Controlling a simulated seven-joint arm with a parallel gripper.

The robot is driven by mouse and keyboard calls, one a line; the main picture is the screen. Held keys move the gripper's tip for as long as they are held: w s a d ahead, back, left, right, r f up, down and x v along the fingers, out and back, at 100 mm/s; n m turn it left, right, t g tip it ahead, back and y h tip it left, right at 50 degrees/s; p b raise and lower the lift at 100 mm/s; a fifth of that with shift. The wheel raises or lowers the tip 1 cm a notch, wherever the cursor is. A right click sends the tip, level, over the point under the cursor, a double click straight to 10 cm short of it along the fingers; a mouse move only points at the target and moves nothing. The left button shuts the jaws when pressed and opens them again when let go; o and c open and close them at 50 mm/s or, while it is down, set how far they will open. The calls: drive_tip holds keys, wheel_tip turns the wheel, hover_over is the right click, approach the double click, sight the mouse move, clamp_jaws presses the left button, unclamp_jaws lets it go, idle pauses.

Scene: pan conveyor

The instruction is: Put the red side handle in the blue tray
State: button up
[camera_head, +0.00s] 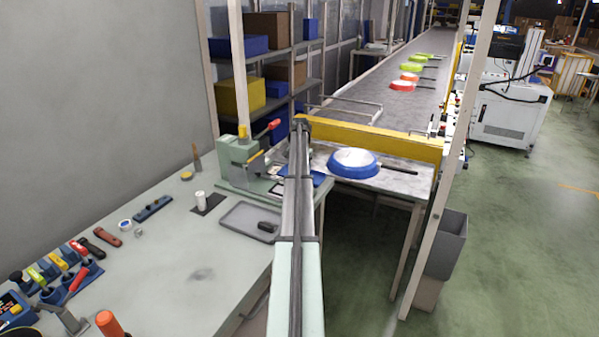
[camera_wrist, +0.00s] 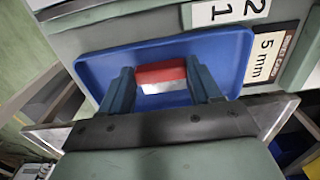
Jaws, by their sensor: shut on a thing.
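The red side handle (camera_wrist: 161,72) shows in the wrist view as a red bar with a pale part below it. It sits between the two dark blue fingers of my gripper (camera_wrist: 163,86), which is shut on it. The blue tray (camera_wrist: 100,70) is behind the fingers, and the handle appears over its area. I cannot tell whether the handle touches the tray floor. In the head view my arm hides the handle and most of the tray; a blue edge of it (camera_head: 318,179) shows right of the arm.
A green press (camera_head: 238,155) with a red-knobbed lever stands left of my arm. A blue pan (camera_head: 353,161) lies on the conveyor's near end, before a yellow barrier (camera_head: 375,137). A grey tray (camera_head: 240,222) and several handles on stands occupy the bench (camera_head: 190,270). Label plates (camera_wrist: 270,55) border the blue tray.

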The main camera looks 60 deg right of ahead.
drive_tip(key=shift+f, duration=0.1)
drive_tip(key=o, duration=1.2)
drive_tip(key=shift+c, duration=0.2)
wheel_tip(320, 180, up, 12)
idle(0.4)
